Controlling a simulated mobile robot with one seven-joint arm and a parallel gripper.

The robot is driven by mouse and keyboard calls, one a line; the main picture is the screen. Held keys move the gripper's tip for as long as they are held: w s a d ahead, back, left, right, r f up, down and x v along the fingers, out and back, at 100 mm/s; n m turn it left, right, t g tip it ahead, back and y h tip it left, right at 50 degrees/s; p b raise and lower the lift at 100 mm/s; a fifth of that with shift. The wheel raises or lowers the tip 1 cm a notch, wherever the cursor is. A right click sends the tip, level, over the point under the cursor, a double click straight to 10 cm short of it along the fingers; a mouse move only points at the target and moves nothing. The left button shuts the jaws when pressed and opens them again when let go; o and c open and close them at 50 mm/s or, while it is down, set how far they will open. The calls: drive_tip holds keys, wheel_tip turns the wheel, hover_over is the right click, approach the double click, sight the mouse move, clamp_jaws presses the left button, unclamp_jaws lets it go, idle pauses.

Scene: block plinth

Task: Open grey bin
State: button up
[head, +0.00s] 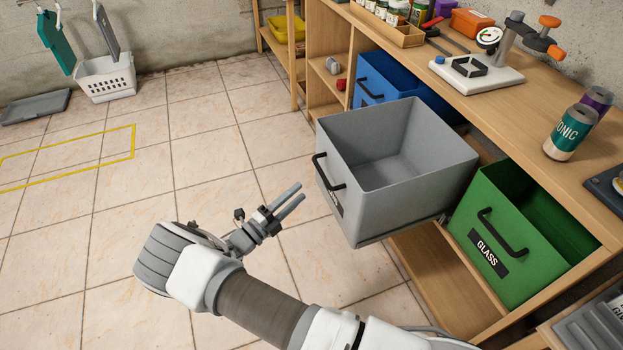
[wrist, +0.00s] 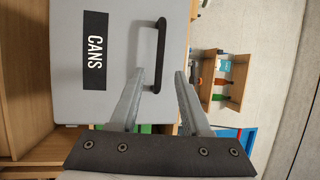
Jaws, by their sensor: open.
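The grey bin (head: 395,160) stands pulled far out of the wooden shelf unit in the head view, and its empty inside shows from above. Its front carries a black handle (head: 327,172). In the wrist view the bin front (wrist: 115,45) shows a black label reading CANS (wrist: 94,50) and the same handle (wrist: 156,55). My gripper (head: 296,198) is open and empty, to the left of the bin front and apart from the handle in the head view. In the wrist view my fingertips (wrist: 160,72) appear near the handle's end, with nothing between them.
A green bin (head: 520,235) labelled GLASS is at the right, and a blue bin (head: 395,85) is behind the grey one. Cans (head: 573,132) and a clamp tool stand on the worktop (head: 500,110). The tiled floor (head: 200,130) to the left is mostly clear.

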drive_tip(key=v, duration=0.7)
idle(0.3)
drive_tip(key=s+d+r+m+g+y, duration=0.2)
drive_tip(key=d+r+m+g+y, duration=0.1)
drive_tip(key=d+r+m+g, duration=0.65)
drive_tip(key=s+d+r+m+g+y, duration=0.3)
drive_tip(key=d+r+m, duration=0.4)
drive_tip(key=r+m, duration=0.55)
drive_tip(key=s+d+r+m+t+y, duration=0.2)
drive_tip(key=s+d+r+m+y, duration=0.15)
drive_tip(key=s+r+m, duration=0.65)
drive_tip(key=s+d+r+m+t+y, duration=0.25)
drive_tip(key=s+m+y, duration=0.35)
drive_tip(key=m, duration=0.8)
wheel_tip(320, 180, up, 19)
drive_tip(key=p, duration=1.9)
drive_tip(key=shift+s+n+h, duration=0.2)
drive_tip(key=shift+n+h, duration=0.1)
drive_tip(key=shift+h, duration=0.15)
